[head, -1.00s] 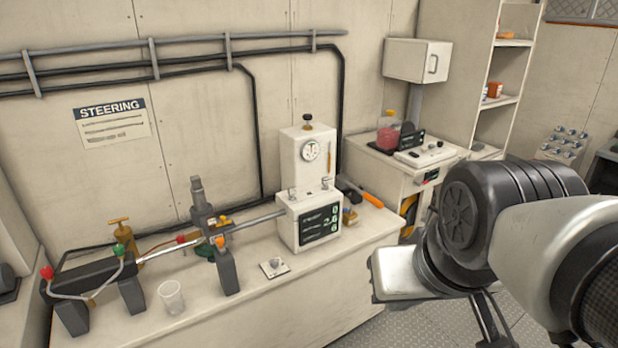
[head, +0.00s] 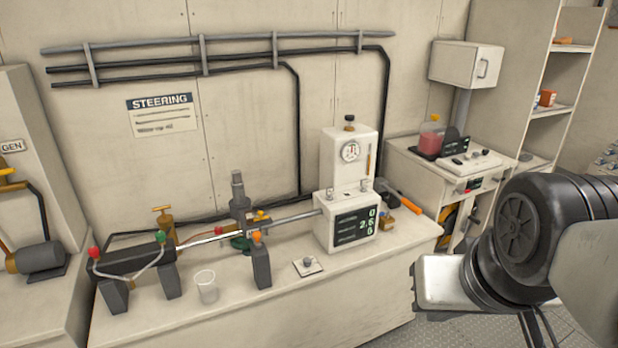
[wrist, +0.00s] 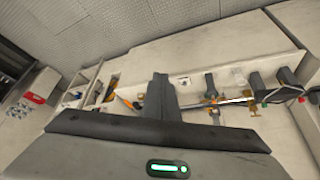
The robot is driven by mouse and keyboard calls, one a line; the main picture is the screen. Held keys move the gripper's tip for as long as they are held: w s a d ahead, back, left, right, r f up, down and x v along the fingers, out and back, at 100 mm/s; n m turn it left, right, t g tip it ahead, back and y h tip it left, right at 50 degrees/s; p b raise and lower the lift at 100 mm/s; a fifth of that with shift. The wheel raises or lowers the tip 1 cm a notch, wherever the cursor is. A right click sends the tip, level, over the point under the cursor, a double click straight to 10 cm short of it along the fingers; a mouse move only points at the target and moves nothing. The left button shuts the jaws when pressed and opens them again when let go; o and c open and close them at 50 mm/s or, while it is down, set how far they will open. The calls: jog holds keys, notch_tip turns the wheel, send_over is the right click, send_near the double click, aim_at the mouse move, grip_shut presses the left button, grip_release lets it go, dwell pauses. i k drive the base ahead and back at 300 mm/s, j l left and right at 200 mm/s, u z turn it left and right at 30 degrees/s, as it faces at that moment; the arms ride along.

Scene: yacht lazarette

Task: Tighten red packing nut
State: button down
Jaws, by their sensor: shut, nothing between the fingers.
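A hydraulic steering cylinder (head: 120,262) with a bright rod lies on stands at the left of the bench. A red fitting (head: 94,252) is on its far left end and a green fitting (head: 160,237) on its right end. The rod (wrist: 235,101) also shows in the wrist view, right of my gripper. My gripper (wrist: 160,80) is shut and empty, with the bench beyond it. In the head view its fingertips are not seen.
A white gauge box (head: 345,210) stands mid-bench, with an orange-handled tool (head: 408,203) behind right. A clear cup (head: 206,287) and a small knob plate (head: 308,266) sit on the front of the bench. A red-liquid reservoir (head: 432,138) stands farther right. Floor is open in front.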

aim_at(218, 230)
jog(key=i+j+u, duration=0.6)
jog(key=i+u, duration=0.15)
jog(key=u, duration=0.15)
jog(key=i+u, duration=0.5)
jog(key=k+j, duration=0.05)
jog(key=k, duration=0.05)
